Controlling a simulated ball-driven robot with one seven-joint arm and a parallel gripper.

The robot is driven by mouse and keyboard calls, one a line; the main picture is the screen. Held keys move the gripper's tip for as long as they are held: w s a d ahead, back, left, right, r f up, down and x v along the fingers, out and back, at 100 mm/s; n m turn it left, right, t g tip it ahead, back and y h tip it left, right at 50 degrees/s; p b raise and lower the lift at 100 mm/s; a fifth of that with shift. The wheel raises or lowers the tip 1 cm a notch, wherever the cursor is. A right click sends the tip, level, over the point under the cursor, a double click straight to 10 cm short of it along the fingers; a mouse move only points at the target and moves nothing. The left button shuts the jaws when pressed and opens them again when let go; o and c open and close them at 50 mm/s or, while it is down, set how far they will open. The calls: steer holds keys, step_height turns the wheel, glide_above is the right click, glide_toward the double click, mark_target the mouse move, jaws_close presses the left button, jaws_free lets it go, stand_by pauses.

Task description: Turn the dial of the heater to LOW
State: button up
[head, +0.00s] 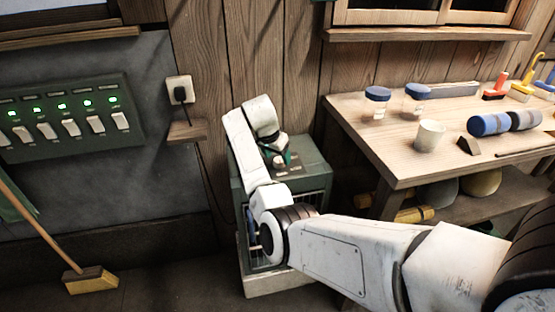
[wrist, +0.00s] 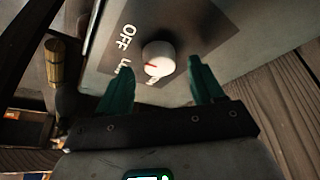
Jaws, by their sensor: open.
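The heater (head: 308,156) is a green-grey box with a grille front, standing on the floor left of the workbench. Its white round dial (wrist: 158,58) shows in the wrist view on a dark panel. The label OFF (wrist: 126,36) is at its upper left; a label starting with L and another below are partly covered. The dial's red mark points left, roughly towards the L label. My gripper (wrist: 162,72) is open, its two green fingers on either side of the dial with gaps. In the head view my gripper (head: 281,158) is over the heater's top; the dial is not clear there.
A switch panel (head: 70,118) is on the left wall, with a broom (head: 90,280) below.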

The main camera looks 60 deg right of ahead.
steer(key=shift+x, duration=1.05)
steer(key=c, duration=1)
